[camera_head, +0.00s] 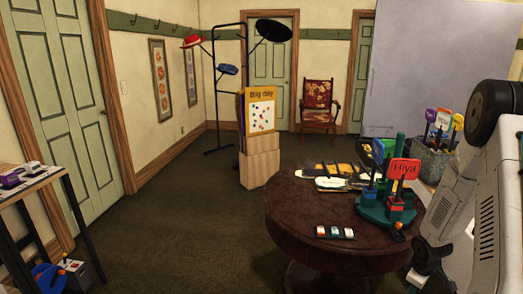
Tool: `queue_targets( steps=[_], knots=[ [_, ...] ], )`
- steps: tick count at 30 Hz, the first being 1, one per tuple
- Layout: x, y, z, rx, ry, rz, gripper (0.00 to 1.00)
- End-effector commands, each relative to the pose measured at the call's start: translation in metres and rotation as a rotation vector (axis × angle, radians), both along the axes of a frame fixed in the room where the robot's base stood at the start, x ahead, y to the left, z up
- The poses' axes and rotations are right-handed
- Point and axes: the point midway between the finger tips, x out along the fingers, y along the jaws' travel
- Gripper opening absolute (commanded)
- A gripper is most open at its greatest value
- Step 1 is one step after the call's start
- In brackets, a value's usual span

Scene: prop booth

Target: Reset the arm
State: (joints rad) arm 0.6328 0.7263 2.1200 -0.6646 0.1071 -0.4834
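My arm shows at the right edge, with a round black joint and a white link slanting down to the left. A dark piece at the lower right, beside the round table's edge, may belong to my wrist or gripper. I cannot make out fingertips, or whether the gripper is open or holds anything. The arm overlaps the right side of the view and hides what is behind it.
A round dark table (290,222) bears a green stand (385,212) with paddle signs, including a red "Hiya" sign (404,169), and small bottles (335,232). A grey basket (433,163) stands behind. A sign box (260,150) and side table (30,180) flank open carpet (170,240).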

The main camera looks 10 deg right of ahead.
Motion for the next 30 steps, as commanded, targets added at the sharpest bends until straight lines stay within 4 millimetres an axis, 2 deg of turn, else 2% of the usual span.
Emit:
queue_targets(
  steps=[1, 6, 11, 15, 21, 27, 30],
  knots=[
    [-0.004, 0.009, 0.029, -0.011, 0.027, -0.065, 0.32],
    [-0.032, 0.048, 0.109, -0.020, 0.120, -0.290, 0.32],
    [-0.063, 0.096, 0.176, -0.008, 0.179, -0.464, 0.32],
    [-0.093, 0.143, 0.228, 0.015, 0.213, -0.580, 0.32],
    [-0.141, 0.208, 0.288, 0.069, 0.237, -0.680, 0.32],
    [-0.188, 0.265, 0.331, 0.136, 0.215, -0.690, 0.32],
    [-0.208, 0.286, 0.347, 0.173, 0.172, -0.654, 0.32]
  ],
)
